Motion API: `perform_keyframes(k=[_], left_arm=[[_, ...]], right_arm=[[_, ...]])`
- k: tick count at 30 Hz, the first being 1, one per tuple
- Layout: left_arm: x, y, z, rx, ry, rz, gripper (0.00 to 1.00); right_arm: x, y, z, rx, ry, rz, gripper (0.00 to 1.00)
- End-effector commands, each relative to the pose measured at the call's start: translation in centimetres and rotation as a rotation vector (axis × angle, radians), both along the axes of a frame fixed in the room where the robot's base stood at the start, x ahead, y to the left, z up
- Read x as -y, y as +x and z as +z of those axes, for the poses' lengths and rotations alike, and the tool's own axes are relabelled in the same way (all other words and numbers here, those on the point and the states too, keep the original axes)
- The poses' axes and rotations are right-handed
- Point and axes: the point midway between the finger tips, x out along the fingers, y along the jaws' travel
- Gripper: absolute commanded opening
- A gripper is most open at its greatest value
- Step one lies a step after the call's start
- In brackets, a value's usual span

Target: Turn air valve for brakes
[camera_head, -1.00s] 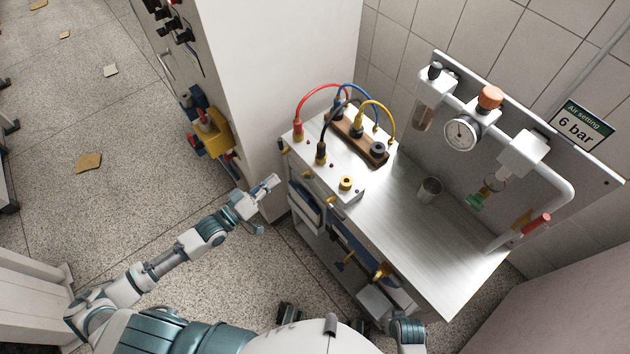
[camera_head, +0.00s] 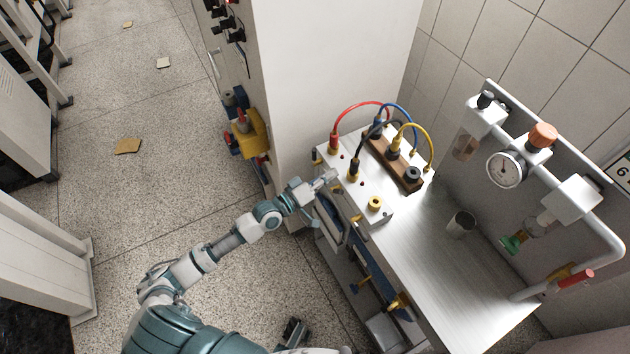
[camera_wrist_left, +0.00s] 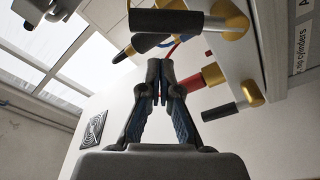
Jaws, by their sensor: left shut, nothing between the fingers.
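My left gripper (camera_head: 328,177) is at the front left edge of the white-topped control box (camera_head: 345,180). It also shows in the left wrist view (camera_wrist_left: 160,82), with its fingers together and nothing between them. In that view a black-handled lever with a yellow fitting (camera_wrist_left: 165,20) crosses above the fingertips, and another (camera_wrist_left: 235,107) is to the right. Whether I touch either lever is unclear. Which valve serves the brakes is not legible.
Red, blue, black and yellow cables loop above the box to a brown block (camera_head: 405,177). A gauge (camera_head: 505,170) and orange knob (camera_head: 543,134) sit on the back panel.

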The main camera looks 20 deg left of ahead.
Motion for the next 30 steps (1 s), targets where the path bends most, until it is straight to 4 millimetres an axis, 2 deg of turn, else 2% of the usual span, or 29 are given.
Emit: perform_keyframes(k=[1,7,23,30], left_arm=[[0.5,-0.8,-0.9,-0.01,-0.001,-0.001,0.0],[1.3,-2.0,-2.1,-0.007,0.001,-0.002,0.0],[1.5,-2.3,-2.3,0.0,0.009,-0.001,0.0],[1.7,-2.4,-2.4,0.027,0.045,-0.001,0.0]], right_arm=[[0.0,0.1,0.0,0.002,0.0,0.0,0.4],[0.0,0.3,-0.4,0.007,0.0,0.0,0.4],[0.0,0.2,-0.6,-0.001,0.001,0.001,0.4],[-0.1,0.1,0.0,0.003,0.001,0.0,0.4]])
